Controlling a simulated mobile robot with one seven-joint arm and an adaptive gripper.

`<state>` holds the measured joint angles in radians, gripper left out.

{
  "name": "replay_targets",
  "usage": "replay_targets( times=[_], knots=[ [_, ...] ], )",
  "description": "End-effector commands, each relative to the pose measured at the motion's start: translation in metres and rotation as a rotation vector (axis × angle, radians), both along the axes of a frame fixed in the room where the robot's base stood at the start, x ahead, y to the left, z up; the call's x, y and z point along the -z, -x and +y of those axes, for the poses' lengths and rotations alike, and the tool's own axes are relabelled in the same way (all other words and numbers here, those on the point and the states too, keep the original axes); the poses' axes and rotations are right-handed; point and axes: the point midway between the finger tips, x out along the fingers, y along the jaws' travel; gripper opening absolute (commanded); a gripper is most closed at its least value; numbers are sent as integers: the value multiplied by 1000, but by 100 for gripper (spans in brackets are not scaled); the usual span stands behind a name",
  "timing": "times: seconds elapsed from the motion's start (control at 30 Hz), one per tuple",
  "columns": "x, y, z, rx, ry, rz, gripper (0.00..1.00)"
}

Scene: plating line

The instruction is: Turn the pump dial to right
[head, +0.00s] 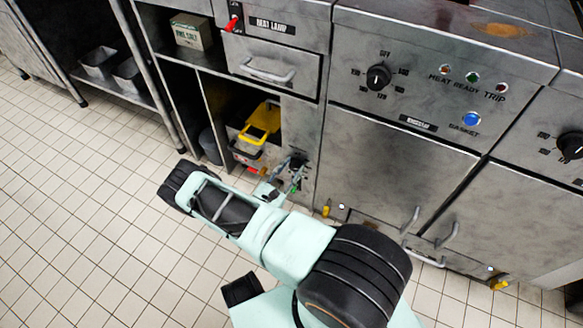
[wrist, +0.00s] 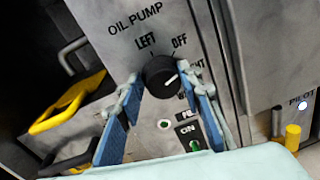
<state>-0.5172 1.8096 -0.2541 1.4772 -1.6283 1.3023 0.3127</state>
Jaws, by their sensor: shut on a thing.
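The black pump dial (wrist: 160,76) sits on a steel panel under the words OIL PUMP. LEFT and OFF are readable around it; a third label at its right is partly covered by a finger and ends in "HT". In the head view my gripper (head: 293,172) is at the narrow panel beside the open shelf, and the dial is hidden there.
Below the dial are a small green lamp (wrist: 164,124) and a green ON switch (wrist: 193,144). A yellow-handled bin (head: 262,122) stands in the shelf to the left. A drawer handle (head: 267,72) protrudes above. The tiled floor (head: 75,215) at left is clear.

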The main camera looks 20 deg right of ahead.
Motion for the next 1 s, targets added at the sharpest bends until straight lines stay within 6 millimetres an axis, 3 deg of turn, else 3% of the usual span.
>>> replay_targets(
  times=[0.5, 1.0],
  knots=[
    [1, 8, -6, 13, -237, -297, 9],
    [4, 10, -7, 18, -307, -381, 9]
  ],
)
